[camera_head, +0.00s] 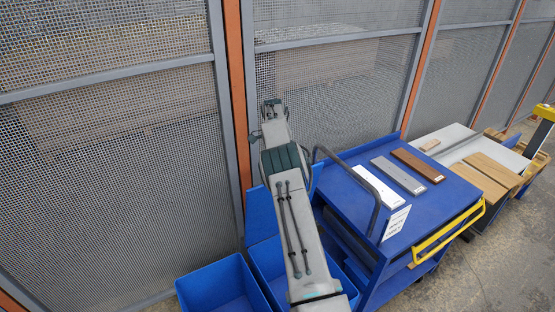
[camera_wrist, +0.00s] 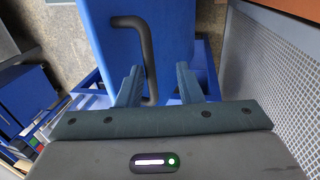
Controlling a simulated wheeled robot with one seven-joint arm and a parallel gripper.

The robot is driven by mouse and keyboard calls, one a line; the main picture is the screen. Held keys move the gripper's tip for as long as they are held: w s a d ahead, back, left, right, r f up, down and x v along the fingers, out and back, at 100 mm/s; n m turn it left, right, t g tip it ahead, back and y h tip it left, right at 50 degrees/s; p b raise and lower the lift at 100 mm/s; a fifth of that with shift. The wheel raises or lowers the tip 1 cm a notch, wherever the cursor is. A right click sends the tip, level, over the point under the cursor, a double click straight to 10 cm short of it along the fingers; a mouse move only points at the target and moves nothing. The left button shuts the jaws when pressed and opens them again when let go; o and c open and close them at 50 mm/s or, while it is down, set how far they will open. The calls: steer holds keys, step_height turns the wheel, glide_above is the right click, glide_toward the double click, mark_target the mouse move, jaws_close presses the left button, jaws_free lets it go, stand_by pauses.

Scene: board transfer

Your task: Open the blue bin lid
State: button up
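Two blue bins stand side by side at the bottom of the head view. The left bin (camera_head: 215,285) is open at the top; the right bin (camera_head: 262,262) is partly hidden by my arm. A blue panel (camera_head: 259,217), which looks like a lid, stands upright behind the right bin. My arm hides its middle. In the wrist view, my gripper (camera_wrist: 157,72) has its two fingers apart with nothing clamped. A black bar handle (camera_wrist: 149,58) shows between them, in front of a blue panel (camera_wrist: 172,30). I cannot tell its depth or whether a finger touches it.
A blue cart (camera_head: 450,197) with a black handle and several boards on top stands right of my arm. Its yellow rail (camera_head: 445,238) faces front. A mesh fence (camera_head: 110,150) runs behind everything. Further right is a table with wooden boards (camera_head: 480,175). Floor at lower right is clear.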

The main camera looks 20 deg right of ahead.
steer(key=shift+p+v, duration=0.95)
steer(key=shift+v, duration=1.95)
steer(key=shift+a+r, duration=0.1)
steer(key=shift+a, duration=0.05)
steer(key=s+a+r+n+t+b, duration=0.1)
steer(key=s+a+r+n, duration=0.1)
steer(key=r, duration=0.4)
steer(key=s+a+r+n+t+b, duration=0.1)
steer(key=s+r, duration=0.1)
steer(key=r, duration=0.4)
steer(key=s+a+r+n+t+b, duration=0.2)
steer(key=s+a+r+n, duration=0.4)
steer(key=s, duration=0.6)
steer(key=s+a+f+n, duration=0.2)
steer(key=s+a+f, duration=0.1)
steer(key=s, duration=0.6)
steer(key=s+a+f+n+t+b, duration=0.1)
steer(key=s+a+f+n, duration=0.1)
steer(key=s, duration=0.7)
steer(key=s+a+f+n+t+b, duration=0.1)
steer(key=s+a+f+n, duration=0.2)
steer(key=s, duration=0.6)
steer(key=shift+a+f+n, duration=0.3)
steer(key=shift+a+n, duration=0.1)
steer(key=shift+a, duration=0.65)
steer(key=shift+s+a, duration=0.1)
steer(key=shift+s, duration=0.1)
